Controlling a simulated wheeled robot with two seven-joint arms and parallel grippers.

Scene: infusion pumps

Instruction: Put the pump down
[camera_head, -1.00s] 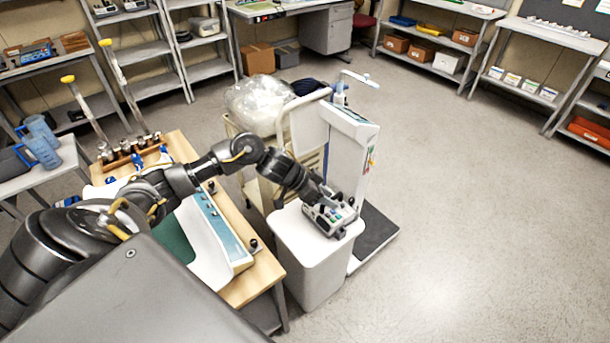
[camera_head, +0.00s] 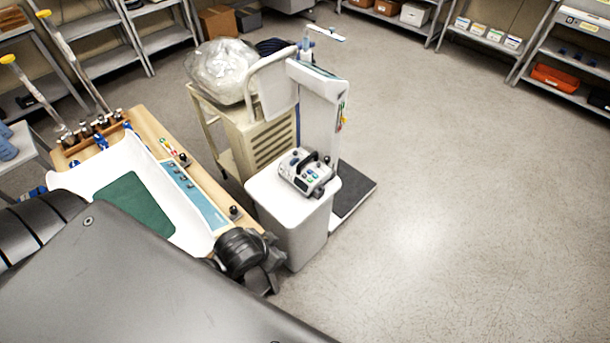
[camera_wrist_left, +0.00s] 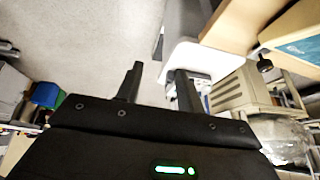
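The pump (camera_head: 306,172), a small grey and white device with a dark handle and coloured buttons, sits on the flat top of a white bin (camera_head: 293,226). Nothing is holding it in the head view. In the left wrist view, the pump (camera_wrist_left: 202,88) is partly hidden behind a finger of my left gripper (camera_wrist_left: 156,88). The two fingers are apart with floor between them, so it is open and empty. In the head view, dark links of my left arm show left of the bin, and the fingers cannot be made out. My right gripper is not in view.
A wooden table (camera_head: 153,128) with a white scale tray (camera_head: 176,207) stands left of the bin. A cream cart (camera_head: 262,140) carrying a clear plastic bag (camera_head: 220,70) and a tall white column scale (camera_head: 318,118) stand behind it. Open floor lies to the right.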

